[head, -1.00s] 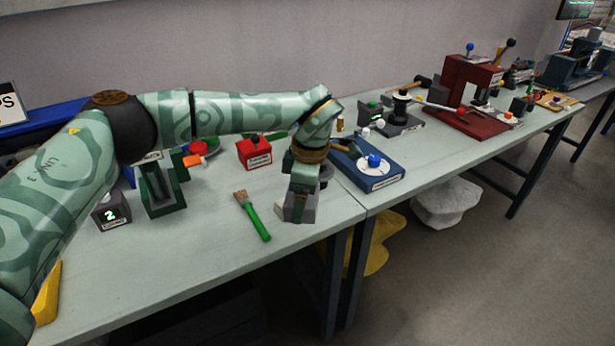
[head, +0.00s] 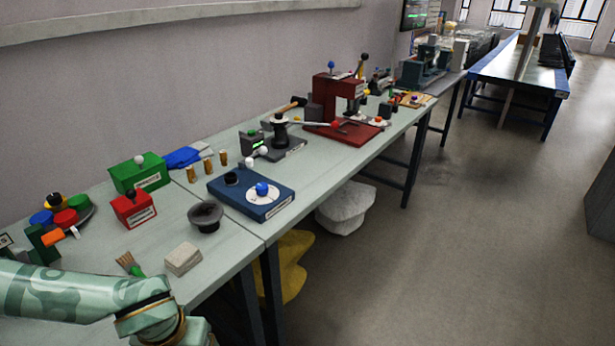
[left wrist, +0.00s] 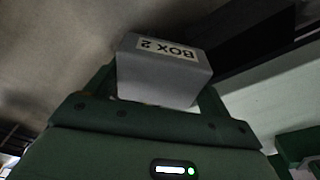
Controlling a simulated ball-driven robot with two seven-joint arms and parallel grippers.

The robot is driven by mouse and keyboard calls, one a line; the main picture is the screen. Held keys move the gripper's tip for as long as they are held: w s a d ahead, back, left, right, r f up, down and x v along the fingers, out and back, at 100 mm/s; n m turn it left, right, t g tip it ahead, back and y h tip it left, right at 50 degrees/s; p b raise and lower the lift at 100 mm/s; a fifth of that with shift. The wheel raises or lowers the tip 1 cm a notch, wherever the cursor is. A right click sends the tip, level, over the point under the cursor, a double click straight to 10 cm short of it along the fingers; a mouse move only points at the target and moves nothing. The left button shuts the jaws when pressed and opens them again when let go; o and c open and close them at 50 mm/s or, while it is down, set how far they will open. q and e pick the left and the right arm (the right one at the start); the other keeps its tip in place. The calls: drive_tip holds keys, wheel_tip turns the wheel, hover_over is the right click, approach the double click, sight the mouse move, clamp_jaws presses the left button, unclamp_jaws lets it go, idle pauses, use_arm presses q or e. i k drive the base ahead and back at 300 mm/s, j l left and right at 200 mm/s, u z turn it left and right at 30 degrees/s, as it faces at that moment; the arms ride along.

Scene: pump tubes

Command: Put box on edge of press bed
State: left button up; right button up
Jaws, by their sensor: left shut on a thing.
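A grey box (left wrist: 160,70) marked "BOX 2" is between the fingers of my left gripper (left wrist: 160,88) in the left wrist view. The label appears upside down there. In the head view my left arm comes in at the bottom left, and its gripper end and the box are cut off by the lower edge. A red press (head: 337,92) stands farther along the bench, with a flat dark red bed (head: 345,134) near the bench's front edge. The held box is well apart from it. My right gripper is not in view.
A beige block (head: 184,258), a brush (head: 128,264) and a dark round bowl (head: 206,216) lie near my arm. A blue plate (head: 226,193) and a dark lever device (head: 281,138) stand before the press. Open floor (head: 440,240) lies right of the bench.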

sight(363, 133)
drive_tip(key=i+l+z, duration=0.1)
drive_tip(key=i+l, duration=0.25)
drive_tip(key=i+l+z, duration=0.1)
drive_tip(key=i+l, duration=0.25)
drive_tip(key=i, duration=0.15)
drive_tip(key=i+l+z, duration=0.1)
drive_tip(key=i+l, duration=0.2)
drive_tip(key=i, duration=0.15)
drive_tip(key=i+l+z, duration=0.1)
drive_tip(key=i+l, duration=0.15)
drive_tip(key=i, duration=0.2)
